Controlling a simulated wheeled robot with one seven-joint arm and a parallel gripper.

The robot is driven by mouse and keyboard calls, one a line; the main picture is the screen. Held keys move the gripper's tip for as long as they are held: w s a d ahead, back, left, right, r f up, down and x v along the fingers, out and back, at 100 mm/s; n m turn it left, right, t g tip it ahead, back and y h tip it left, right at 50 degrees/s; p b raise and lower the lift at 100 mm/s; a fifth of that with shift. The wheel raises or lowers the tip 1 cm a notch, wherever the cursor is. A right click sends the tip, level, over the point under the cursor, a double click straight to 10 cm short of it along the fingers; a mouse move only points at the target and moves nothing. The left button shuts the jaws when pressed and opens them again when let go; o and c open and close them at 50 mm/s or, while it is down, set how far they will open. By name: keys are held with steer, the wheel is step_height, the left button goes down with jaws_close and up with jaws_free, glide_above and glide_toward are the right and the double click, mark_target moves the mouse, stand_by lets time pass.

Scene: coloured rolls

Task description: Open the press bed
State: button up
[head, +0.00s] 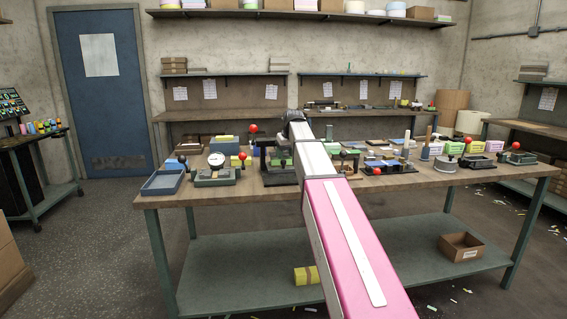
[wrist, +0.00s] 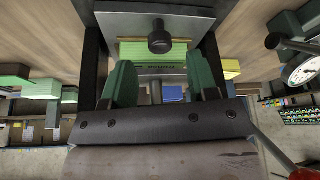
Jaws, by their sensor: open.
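The press (head: 277,176) stands on the workbench, left of its middle, with a dark frame and a red ball knob (head: 253,128). My arm partly covers it in the head view. The wrist view shows its dark uprights, a grey plate (wrist: 120,27), a pale green block (wrist: 178,52) and a black round knob (wrist: 160,40). I cannot tell for sure which part is the bed. My gripper (wrist: 160,66) is open, its green fingers on either side of the line to the knob. No contact with the knob shows. The fingers are hidden in the head view.
A dial gauge fixture (head: 216,172) and a blue tray (head: 163,182) stand left of the press. Other fixtures with red knobs, such as one at the right (head: 478,160), crowd the bench (head: 230,200). The bench's front strip is mostly clear.

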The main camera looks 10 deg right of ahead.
mark_target(284, 161)
steer(key=shift+x, duration=2.55)
jaws_close()
steer(key=s, duration=1.2)
steer(key=shift+s, duration=0.3)
steer(key=shift+w, duration=0.2)
jaws_free()
